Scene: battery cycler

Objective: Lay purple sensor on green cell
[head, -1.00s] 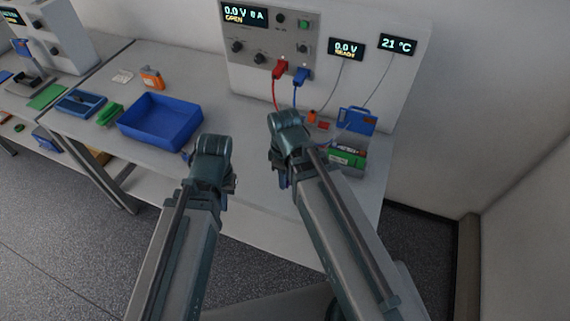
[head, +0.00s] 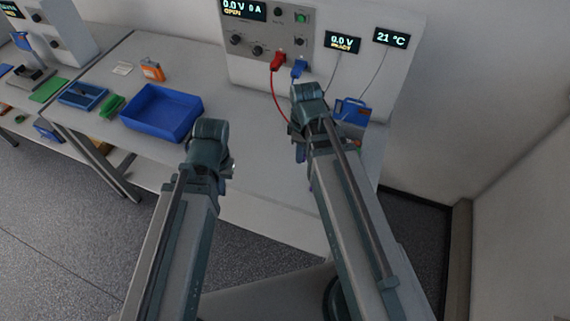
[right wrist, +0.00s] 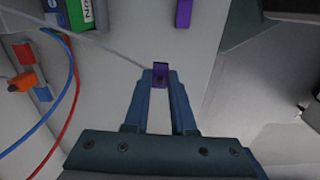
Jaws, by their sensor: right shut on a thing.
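The purple sensor (right wrist: 160,75) is between the fingertips of my right gripper (right wrist: 161,82) in the right wrist view, with a thin grey cable running from it to the upper left. My right gripper is shut on it, above a bare grey surface. The green cell (right wrist: 50,6), partly cut off, shows at the top left of that view, apart from the gripper. In the head view my right arm hides the cell and the sensor. My left gripper (head: 222,172) is over the table's front edge; its fingers are too hidden to judge.
A blue holder (head: 353,110) stands behind my right arm. A blue tray (head: 160,138) and an orange object (head: 152,69) are on the table at left. The cycler (head: 318,60) stands at the back with red and blue leads. A second purple piece (right wrist: 183,13) shows in the right wrist view.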

